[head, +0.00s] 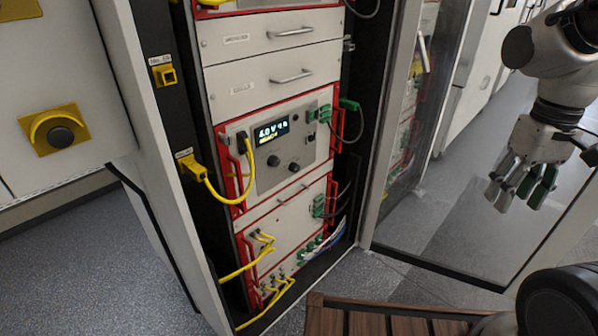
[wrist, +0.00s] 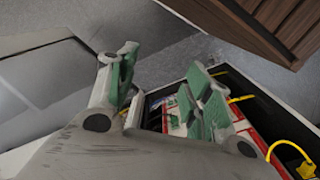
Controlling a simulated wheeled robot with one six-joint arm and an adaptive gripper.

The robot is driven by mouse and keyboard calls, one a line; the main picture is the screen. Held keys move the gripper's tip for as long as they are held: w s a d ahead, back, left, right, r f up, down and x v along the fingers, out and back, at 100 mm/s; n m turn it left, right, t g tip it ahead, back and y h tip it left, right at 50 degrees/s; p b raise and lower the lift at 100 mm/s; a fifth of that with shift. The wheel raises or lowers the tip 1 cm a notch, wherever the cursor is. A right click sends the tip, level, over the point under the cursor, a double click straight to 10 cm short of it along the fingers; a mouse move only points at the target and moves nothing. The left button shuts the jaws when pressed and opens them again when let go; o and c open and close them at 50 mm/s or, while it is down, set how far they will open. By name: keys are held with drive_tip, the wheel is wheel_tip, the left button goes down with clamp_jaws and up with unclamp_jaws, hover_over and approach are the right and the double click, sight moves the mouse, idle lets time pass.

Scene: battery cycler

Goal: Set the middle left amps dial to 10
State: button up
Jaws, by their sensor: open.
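A battery cycler unit (head: 305,163) with a light front panel sits in the middle of the rack in the head view. Its small dark display (head: 272,130) reads about 4.0 V; the smaller text is too small to read. Two dark knobs sit below the display, a left dial (head: 274,161) and a right dial (head: 294,167). Their settings and labels are too small to read. My gripper (head: 526,192) is open and empty, well to the right of the rack, pointing down. In the wrist view my gripper (wrist: 160,95) shows green-padded fingers spread apart, with part of the rack beyond them.
A yellow cable (head: 246,190) loops from a yellow socket to the panel's left side. Green connectors (head: 348,104) stick out at its right. An open glass door (head: 420,130) stands between rack and gripper. A brown slatted wooden surface (head: 385,322) lies low in front.

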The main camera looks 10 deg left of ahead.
drive_tip(key=w+a+f+n, duration=0.3)
drive_tip(key=w+a+f, duration=0.35)
drive_tip(key=f, duration=0.35)
drive_tip(key=n+t+y, duration=1.2)
drive_tip(key=n+y, duration=0.2)
approach(297, 169)
drive_tip(key=a, duration=0.1)
drive_tip(key=x, duration=0.8)
drive_tip(key=shift+w+d, duration=0.15)
